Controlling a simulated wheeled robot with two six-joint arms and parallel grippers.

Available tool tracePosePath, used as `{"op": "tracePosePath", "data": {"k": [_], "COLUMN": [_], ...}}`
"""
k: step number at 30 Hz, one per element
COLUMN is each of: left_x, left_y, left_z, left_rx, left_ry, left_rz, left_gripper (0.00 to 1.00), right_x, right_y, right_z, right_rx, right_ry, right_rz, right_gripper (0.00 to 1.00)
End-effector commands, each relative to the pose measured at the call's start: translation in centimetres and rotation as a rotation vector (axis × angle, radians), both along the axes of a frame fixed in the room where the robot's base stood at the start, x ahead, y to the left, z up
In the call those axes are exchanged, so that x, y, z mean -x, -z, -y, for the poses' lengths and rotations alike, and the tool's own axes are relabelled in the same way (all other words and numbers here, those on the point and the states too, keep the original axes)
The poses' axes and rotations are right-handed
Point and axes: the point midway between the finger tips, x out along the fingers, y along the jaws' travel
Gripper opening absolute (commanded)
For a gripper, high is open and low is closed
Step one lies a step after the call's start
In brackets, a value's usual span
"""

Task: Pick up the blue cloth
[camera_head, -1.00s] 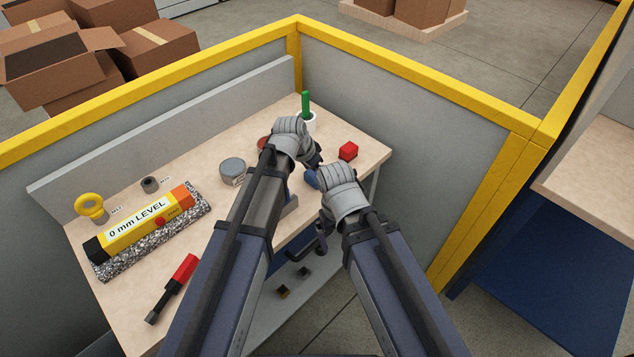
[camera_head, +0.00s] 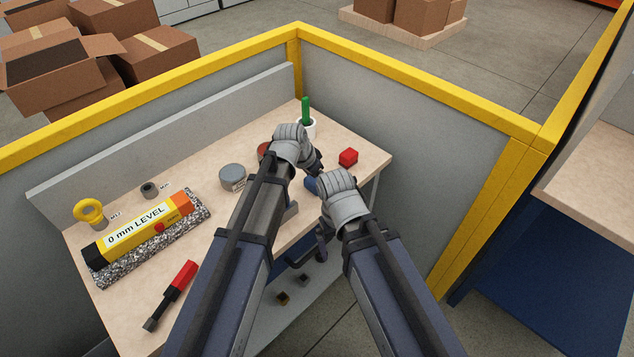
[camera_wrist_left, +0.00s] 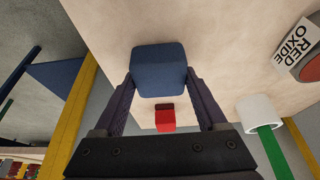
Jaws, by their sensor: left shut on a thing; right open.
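The blue cloth (camera_wrist_left: 158,65) is a folded, block-like square between the two fingers of my left gripper (camera_wrist_left: 160,88) in the left wrist view. That gripper is shut on it. In the head view only a small part of the cloth (camera_head: 311,185) shows between my two wrists, near the bench's front edge. My left wrist hides most of its own fingers there. My right gripper (camera_head: 305,252) is open and empty, with dark fingers below its wrist, in front of the bench edge. I cannot tell whether the cloth touches the bench.
A grey panel with yellow rail (camera_head: 400,130) stands behind.

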Motion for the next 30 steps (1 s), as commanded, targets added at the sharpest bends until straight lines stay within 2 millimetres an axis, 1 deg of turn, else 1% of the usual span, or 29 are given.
{"op": "tracePosePath", "data": {"k": [1, 2, 8, 14, 20, 30], "left_x": [0.0, 0.0, 0.0, 0.0, 0.0, 0.0], "left_y": [0.0, 0.0, -0.1, -1.2, -3.6, -8.7], "left_z": [0.0, 0.0, 0.0, 0.0, 0.0, 0.0], "left_rx": [0.000, 0.000, 0.000, 0.000, 0.000, 0.000], "left_ry": [0.000, 0.000, 0.000, 0.000, 0.000, 0.000], "left_rz": [0.000, 0.000, 0.000, 0.000, 0.000, 0.000], "left_gripper": [0.14, 0.11, 0.11, 0.11, 0.11, 0.11], "right_x": [0.0, 0.0, 0.0, 0.0, 0.0, 0.0], "right_y": [0.0, 0.0, -0.1, -1.2, -3.6, -8.7], "right_z": [0.0, 0.0, 0.0, 0.0, 0.0, 0.0], "right_rx": [0.000, 0.000, 0.000, 0.000, 0.000, 0.000], "right_ry": [0.000, 0.000, 0.000, 0.000, 0.000, 0.000], "right_rz": [0.000, 0.000, 0.000, 0.000, 0.000, 0.000], "right_gripper": [1.00, 1.00, 1.00, 1.00, 1.00, 1.00]}}
